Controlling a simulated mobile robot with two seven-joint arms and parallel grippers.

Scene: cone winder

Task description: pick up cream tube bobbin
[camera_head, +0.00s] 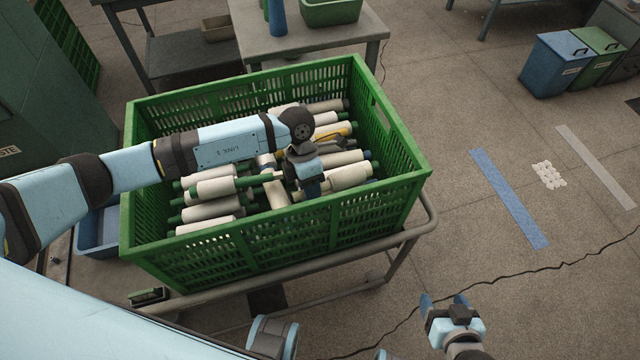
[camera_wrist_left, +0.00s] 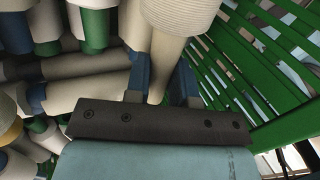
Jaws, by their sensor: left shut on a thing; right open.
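The cream tube bobbins lie piled in a green crate (camera_head: 215,247), several of them with green or blue tube ends. My left gripper (camera_head: 308,186) reaches down into the crate among them. In the left wrist view its two blue fingers (camera_wrist_left: 162,84) stand on either side of a cream bobbin (camera_wrist_left: 165,50) and are shut on it, at the narrower part below its thick winding. The gripper body hides part of the grip in the head view. My right gripper (camera_head: 443,301) is open and empty, outside the crate at the lower right, above the floor.
The crate's slatted walls rise around the pile, and the crate sits on a metal-framed cart (camera_head: 405,236). A blue bin (camera_head: 88,232) is at its left. A table (camera_head: 352,38) with a green tray stands behind. Floor at right is open, with blue and green bins (camera_head: 556,66) beyond.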

